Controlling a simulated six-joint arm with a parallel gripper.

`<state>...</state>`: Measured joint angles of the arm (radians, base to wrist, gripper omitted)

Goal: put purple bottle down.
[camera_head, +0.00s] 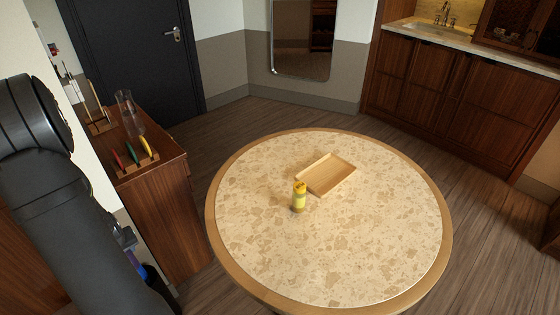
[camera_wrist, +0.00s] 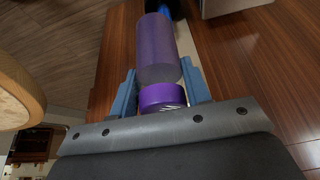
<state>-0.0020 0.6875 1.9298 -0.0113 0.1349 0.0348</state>
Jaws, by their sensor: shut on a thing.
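The purple bottle (camera_wrist: 168,48) is in the wrist view, with its purple cap (camera_wrist: 162,97) nearest the camera. My gripper (camera_wrist: 160,80) has one blue finger on each side of it and is shut on it near the cap. In the head view my arm hangs down at the left, beside the wooden cabinet, and hides most of the gripper and bottle. The far end of the bottle runs toward the top of the wrist view. I cannot tell whether it touches anything there.
A round speckled table (camera_head: 350,245) stands in the middle, with a yellow bottle (camera_head: 299,198) and a shallow wooden tray (camera_head: 326,174) on it. Its front and right are clear. The wooden cabinet (camera_head: 165,220) carries a rack of coloured utensils (camera_head: 136,160) and a glass carafe (camera_head: 129,112).

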